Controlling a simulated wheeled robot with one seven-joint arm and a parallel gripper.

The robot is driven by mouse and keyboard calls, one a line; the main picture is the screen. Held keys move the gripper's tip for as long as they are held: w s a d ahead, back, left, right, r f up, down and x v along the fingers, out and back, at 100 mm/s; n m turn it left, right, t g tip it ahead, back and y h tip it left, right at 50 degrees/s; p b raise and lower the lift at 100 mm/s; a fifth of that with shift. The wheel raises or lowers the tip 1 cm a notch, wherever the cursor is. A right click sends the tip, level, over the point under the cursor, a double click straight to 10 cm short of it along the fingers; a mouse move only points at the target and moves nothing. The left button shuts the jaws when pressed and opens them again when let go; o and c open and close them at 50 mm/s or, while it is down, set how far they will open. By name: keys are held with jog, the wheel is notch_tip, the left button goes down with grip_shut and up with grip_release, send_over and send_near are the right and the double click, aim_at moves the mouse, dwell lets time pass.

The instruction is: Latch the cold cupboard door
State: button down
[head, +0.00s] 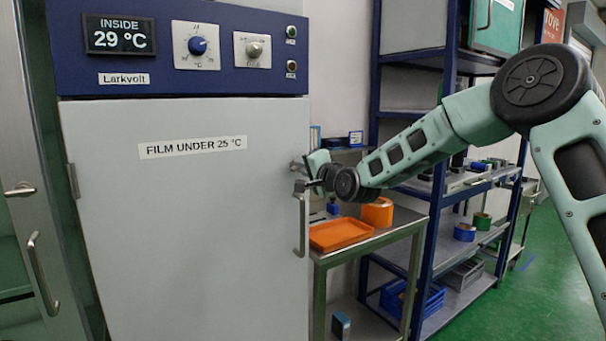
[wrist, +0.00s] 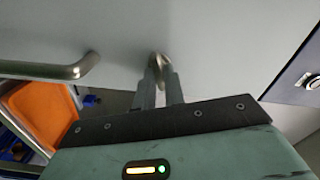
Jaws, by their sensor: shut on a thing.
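The cold cupboard's pale grey door (head: 180,205) fills the left of the head view, with a label reading "FILM UNDER 25 °C". It looks closed or nearly closed; I cannot tell if it is fully flush. A small metal latch (head: 296,166) is at its right edge, above the vertical bar handle (head: 302,225). My gripper (head: 309,184) is at the latch. In the wrist view, my gripper's fingers (wrist: 162,88) are shut on the rounded metal end of the latch (wrist: 158,60). The fingers hide part of it. The bar handle (wrist: 60,71) is apart from them.
The blue control panel (head: 190,45) above the door reads "INSIDE 29 °C". A small table with an orange tray (head: 341,234) and an orange roll (head: 378,212) stands right of the cupboard. Blue-framed shelving (head: 438,200) is behind my arm. Green floor (head: 530,290) is clear at right.

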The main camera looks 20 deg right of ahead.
jog(key=shift+d+f+m+b, duration=0.15)
jog(key=shift+m+b, duration=0.65)
jog(key=shift+m, duration=1.3)
jog(key=c, duration=1.5)
grip_release()
jog(key=shift+s, duration=0.1)
jog(key=b+v, duration=0.1)
jog(key=v, duration=1.6)
jog(key=shift+s+b, duration=0.1)
jog(key=shift+b, duration=0.25)
